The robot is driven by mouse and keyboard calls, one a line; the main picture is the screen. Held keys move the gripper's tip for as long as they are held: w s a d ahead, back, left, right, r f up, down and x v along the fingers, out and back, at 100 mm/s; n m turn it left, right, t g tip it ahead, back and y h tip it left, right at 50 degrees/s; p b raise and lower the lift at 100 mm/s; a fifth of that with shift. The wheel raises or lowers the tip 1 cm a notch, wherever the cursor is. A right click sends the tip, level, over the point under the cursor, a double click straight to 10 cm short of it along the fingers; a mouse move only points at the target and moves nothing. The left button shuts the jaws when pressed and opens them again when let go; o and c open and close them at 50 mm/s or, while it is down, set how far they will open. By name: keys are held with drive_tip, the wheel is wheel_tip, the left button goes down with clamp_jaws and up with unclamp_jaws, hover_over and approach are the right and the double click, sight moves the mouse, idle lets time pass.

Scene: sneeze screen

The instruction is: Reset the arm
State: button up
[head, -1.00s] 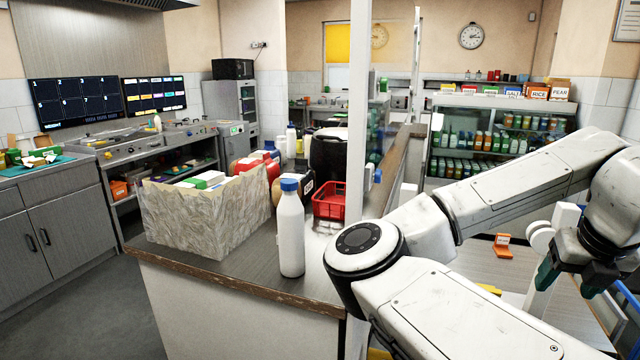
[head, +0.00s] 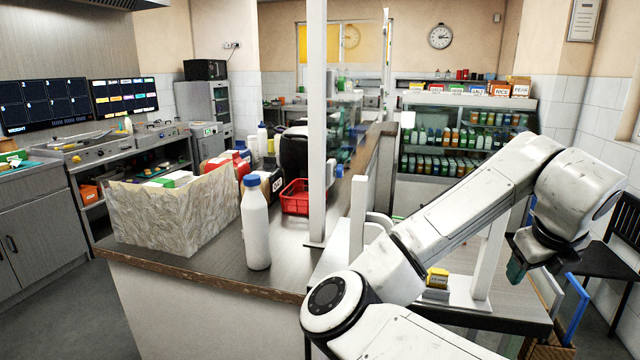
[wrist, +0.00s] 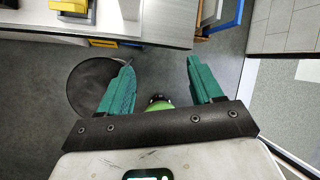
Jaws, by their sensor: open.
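My arm reaches out to the right in the head view, its elbow raised. My gripper (head: 522,262) hangs at its end, pointing down, beside the right end of the counter. In the wrist view its two green fingers (wrist: 160,80) are spread wide apart, with nothing between the tips but grey floor. A small green and black thing shows low between the fingers, partly hidden by the gripper's black bar; I cannot tell what it is.
A white bottle with a blue cap (head: 256,225) and a stone-patterned box (head: 170,212) stand on the counter, with a red basket (head: 295,197) behind. A yellow block (head: 437,278) sits near my arm. A dark chair (head: 625,235) stands at right. Floor lies below the gripper.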

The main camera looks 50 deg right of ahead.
drive_tip(key=w+a+f+n+t+h, duration=0.1)
drive_tip(key=w+a+f+n, duration=0.5)
drive_tip(key=n, duration=0.8)
drive_tip(key=w+a+f+n+t, duration=0.1)
drive_tip(key=w+a+f+n, duration=0.3)
drive_tip(key=w+f+n, duration=0.65)
drive_tip(key=s+a+f+n+y, duration=0.2)
drive_tip(key=s+a+f+n, duration=0.2)
drive_tip(key=a+f+n, duration=0.2)
drive_tip(key=s+a+f+n+g+y, duration=0.1)
drive_tip(key=s+a+f+n+y, duration=0.1)
drive_tip(key=s+a+f+n, duration=0.3)
drive_tip(key=s+a+f+n+g+y, duration=0.1)
drive_tip(key=s+a+f+n+y, duration=0.1)
drive_tip(key=s+a+f+n, duration=0.2)
drive_tip(key=a+f+n, duration=0.3)
drive_tip(key=a+n, duration=0.2)
drive_tip(key=a, duration=0.3)
drive_tip(key=shift+s+a+f, duration=0.2)
drive_tip(key=shift+s+a, duration=0.15)
